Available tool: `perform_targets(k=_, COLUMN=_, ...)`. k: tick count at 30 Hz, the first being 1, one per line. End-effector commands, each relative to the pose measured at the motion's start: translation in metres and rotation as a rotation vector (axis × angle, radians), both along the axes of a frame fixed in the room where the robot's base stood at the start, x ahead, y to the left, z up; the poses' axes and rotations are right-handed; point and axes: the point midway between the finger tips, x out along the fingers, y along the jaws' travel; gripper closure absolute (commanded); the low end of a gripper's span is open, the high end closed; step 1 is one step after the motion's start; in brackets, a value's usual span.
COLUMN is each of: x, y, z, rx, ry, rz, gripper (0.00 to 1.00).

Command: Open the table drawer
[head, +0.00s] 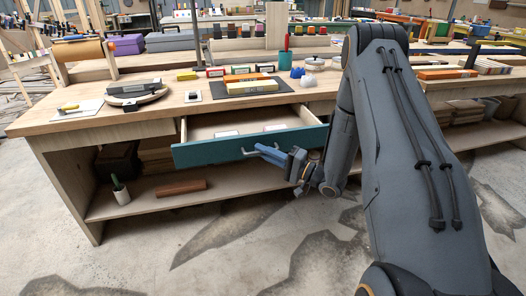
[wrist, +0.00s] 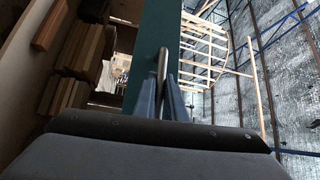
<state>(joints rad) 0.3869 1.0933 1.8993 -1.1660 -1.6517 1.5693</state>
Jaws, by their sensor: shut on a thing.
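The table drawer (head: 250,144) has a teal front and a pale wood inside, and it stands pulled out from the workbench (head: 50,128). Two light items lie inside it. A metal bar handle (head: 248,152) sits on its front. My gripper (head: 266,150) is at the handle, its blue fingers shut on it. In the wrist view the fingers (wrist: 162,100) close around the handle (wrist: 162,62), beside the teal drawer front (wrist: 147,60). The part of the handle between the fingers is hidden.
A lower shelf (head: 140,201) holds a brown block (head: 180,187) and a potted cactus (head: 121,192). The concrete floor in front is clear.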

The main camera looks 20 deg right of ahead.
Motion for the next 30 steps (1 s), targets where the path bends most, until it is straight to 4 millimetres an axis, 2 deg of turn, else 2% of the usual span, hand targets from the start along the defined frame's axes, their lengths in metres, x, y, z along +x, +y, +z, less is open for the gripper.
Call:
perform_targets(k=3, x=0.000, y=0.000, z=-0.001, rx=-0.001, ry=0.001, rz=0.000, gripper=1.00)
perform_targets(k=4, x=0.000, y=0.000, z=-0.001, rx=-0.001, ry=0.001, rz=0.000, gripper=0.84)
perform_targets(k=6, x=0.000, y=0.001, z=0.000, rx=-0.001, ry=0.001, rz=0.001, gripper=0.72)
perform_targets(k=7, x=0.000, y=0.001, z=0.000, rx=-0.001, ry=0.001, rz=0.001, gripper=0.71)
perform_targets(k=17, x=-0.002, y=-0.002, z=-0.001, rx=-0.001, ry=0.001, rz=0.000, gripper=0.71)
perform_targets(k=30, x=-0.046, y=-0.047, z=-0.010, rx=0.000, ry=0.002, rz=-0.002, gripper=0.71)
